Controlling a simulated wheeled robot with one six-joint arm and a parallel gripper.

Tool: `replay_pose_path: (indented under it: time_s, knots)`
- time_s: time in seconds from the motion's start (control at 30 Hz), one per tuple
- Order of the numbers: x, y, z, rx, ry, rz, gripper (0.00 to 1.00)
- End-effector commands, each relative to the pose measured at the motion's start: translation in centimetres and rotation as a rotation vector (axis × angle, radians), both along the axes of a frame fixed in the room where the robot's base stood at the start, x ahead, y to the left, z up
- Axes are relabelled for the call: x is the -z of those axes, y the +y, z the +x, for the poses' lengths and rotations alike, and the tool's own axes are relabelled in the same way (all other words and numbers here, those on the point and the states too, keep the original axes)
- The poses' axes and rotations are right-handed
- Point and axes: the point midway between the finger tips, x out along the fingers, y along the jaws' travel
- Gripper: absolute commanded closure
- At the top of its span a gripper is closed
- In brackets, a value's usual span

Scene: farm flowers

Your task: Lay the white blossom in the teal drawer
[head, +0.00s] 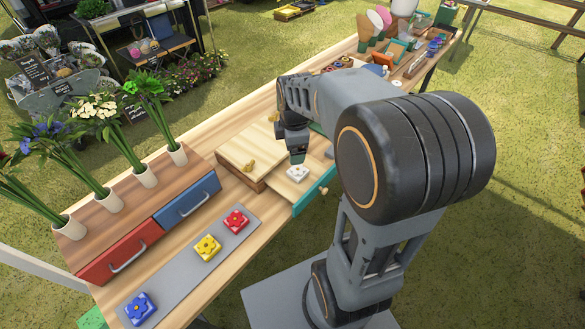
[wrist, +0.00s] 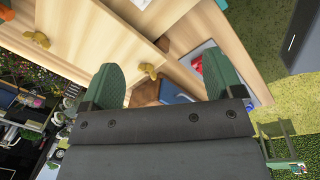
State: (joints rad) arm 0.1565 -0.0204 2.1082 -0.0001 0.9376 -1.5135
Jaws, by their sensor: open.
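The white blossom (head: 297,173) is a small white block-like flower in the head view. It appears to lie on the wooden floor of the teal drawer, just below my gripper (head: 296,155). The white blossom cannot be made out clearly there.
A wooden box (head: 245,145) with a yellow knob (wrist: 147,72) adjoins the drawer. Shut red (head: 118,252) and blue (head: 188,199) drawers stand beyond, under several potted plants.

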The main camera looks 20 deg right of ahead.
Motion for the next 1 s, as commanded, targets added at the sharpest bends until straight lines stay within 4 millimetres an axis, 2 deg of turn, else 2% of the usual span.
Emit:
replay_pose_path:
  time_s: [0.1, 0.3, 0.5, 0.7, 1.0]
  knots:
    - [-2.1, 2.0, -3.1, 0.332, -0.074, 0.047, 0.14]
    - [-3.6, 4.2, -7.5, 0.841, -0.162, 0.169, 0.14]
    - [-3.9, 5.3, -10.3, 1.168, -0.204, 0.277, 0.14]
    - [-3.8, 5.7, -11.3, 1.303, -0.213, 0.325, 0.14]
    - [-3.8, 5.7, -11.4, 1.316, -0.212, 0.329, 0.14]
